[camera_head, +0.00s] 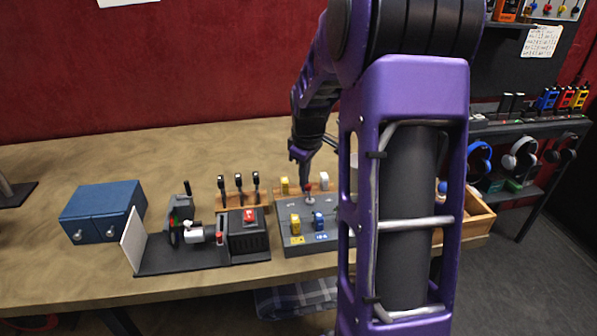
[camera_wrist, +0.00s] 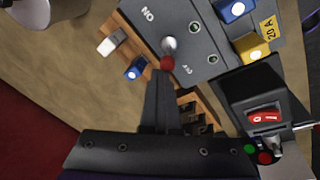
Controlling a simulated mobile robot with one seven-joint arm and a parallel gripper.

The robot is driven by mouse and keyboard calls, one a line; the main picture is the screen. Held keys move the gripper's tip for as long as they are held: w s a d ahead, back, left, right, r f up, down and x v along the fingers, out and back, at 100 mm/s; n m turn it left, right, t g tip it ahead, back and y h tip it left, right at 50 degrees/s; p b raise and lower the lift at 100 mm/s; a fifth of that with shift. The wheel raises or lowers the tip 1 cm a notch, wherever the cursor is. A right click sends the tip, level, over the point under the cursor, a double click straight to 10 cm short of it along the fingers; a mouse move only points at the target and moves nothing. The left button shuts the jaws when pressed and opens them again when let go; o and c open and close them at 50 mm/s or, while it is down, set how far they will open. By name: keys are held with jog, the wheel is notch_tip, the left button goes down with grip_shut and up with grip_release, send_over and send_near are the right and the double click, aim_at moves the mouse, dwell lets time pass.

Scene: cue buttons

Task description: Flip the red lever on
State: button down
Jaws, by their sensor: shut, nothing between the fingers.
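The red-tipped lever (camera_head: 308,188) stands on a grey switch panel (camera_head: 285,243) on the table. In the wrist view the lever's red knob (camera_wrist: 167,63) sits at the end of a metal stem, between an ON mark (camera_wrist: 148,14) and an OFF mark (camera_wrist: 187,70). The knob appears closer to the OFF mark. My gripper (camera_wrist: 163,78) is shut and empty, with its fingertips right by the red knob. I cannot tell whether they touch it. In the head view my gripper (camera_head: 306,172) points down at the lever from behind.
The panel also carries a yellow switch (camera_head: 295,223) and a blue switch (camera_head: 319,221). A wooden rack with several black levers (camera_head: 238,182) and a black box with a red rocker (camera_head: 249,215) stand left. A blue cabinet (camera_head: 103,212) is farther left. My arm hides the panel's right side.

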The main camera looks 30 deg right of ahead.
jog(key=shift+s+d+r+y+p, duration=0.1)
jog(key=shift+s+d+y+p, duration=0.1)
jog(key=shift+d+y, duration=0.25)
jog(key=shift+s+d+y+p, duration=0.15)
jog(key=shift+d+y, duration=0.15)
jog(key=shift+y, duration=0.15)
jog(key=shift+d+m+t+y, duration=0.3)
jog(key=shift+d+t+y, duration=0.1)
jog(key=shift+y, duration=0.3)
jog(key=shift+a, duration=0.2)
jog(key=shift+r, duration=0.1)
jog(key=shift+r+p, duration=0.3)
jog(key=shift+r, duration=0.35)
jog(key=shift+r, duration=0.1)
